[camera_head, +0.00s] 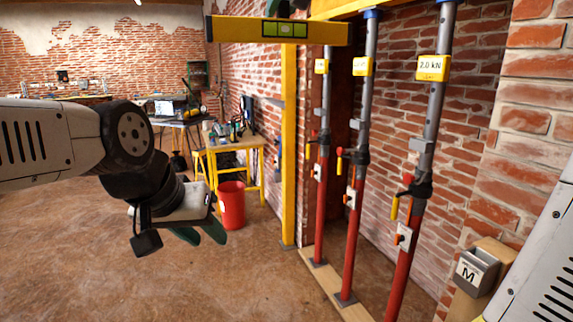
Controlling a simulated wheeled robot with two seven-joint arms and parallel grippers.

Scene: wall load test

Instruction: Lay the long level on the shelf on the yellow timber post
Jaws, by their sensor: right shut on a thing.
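The long yellow level (232,31) hangs high in the picture, roughly horizontal, with a green vial window in its middle. My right gripper (287,9) is at the top edge, shut on the level from above; most of it is out of frame. The yellow timber post (288,160) stands upright below and behind the level, against the brick wall. My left gripper (200,233) is open and empty, low on the left, apart from the post.
Several red and grey props (354,200) stand right of the post on a timber sole plate (325,290). A yellow beam (340,8) runs above. A red bucket (231,205) and yellow-legged table (240,145) stand behind. A box marked M (478,270) is lower right.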

